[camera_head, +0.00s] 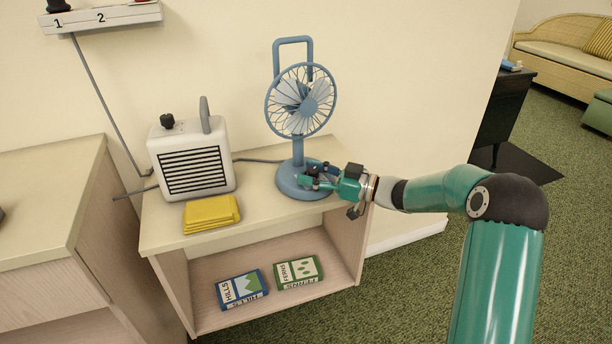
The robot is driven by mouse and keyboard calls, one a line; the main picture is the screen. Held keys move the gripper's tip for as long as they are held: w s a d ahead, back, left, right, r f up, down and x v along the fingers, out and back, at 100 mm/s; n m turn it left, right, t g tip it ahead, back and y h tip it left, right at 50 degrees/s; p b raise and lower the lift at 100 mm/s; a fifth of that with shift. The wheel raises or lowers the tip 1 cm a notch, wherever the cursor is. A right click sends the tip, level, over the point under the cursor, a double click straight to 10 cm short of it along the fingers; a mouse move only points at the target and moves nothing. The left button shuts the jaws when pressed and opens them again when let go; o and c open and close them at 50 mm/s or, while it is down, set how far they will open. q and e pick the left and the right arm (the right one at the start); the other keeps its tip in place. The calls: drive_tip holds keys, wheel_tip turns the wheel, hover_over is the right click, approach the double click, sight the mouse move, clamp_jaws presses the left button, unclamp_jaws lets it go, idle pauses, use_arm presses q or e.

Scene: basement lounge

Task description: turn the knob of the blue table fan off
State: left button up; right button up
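The blue table fan (301,101) stands upright at the right end of the cabinet top, with a round blue base (290,187). My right arm comes in from the right. Its gripper (307,178) is at the front right of the fan's base, low over it. The gripper's fingers cover the part of the base where a knob could be, so I cannot make out the knob clearly. I cannot tell whether the fingers touch it or how far they are closed. My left gripper is out of view.
A white heater (190,158) with a black knob stands left of the fan, behind a folded yellow cloth (211,213). Two books, blue (242,289) and green (298,272), lie on the shelf below. A numbered power strip (100,17) is on the wall.

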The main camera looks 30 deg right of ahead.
drive_tip(key=shift+f, duration=0.1)
drive_tip(key=shift+s+d, duration=0.2)
drive_tip(key=v, duration=1.1)
drive_tip(key=shift+s, duration=0.15)
drive_tip(key=shift+d+f, duration=0.1)
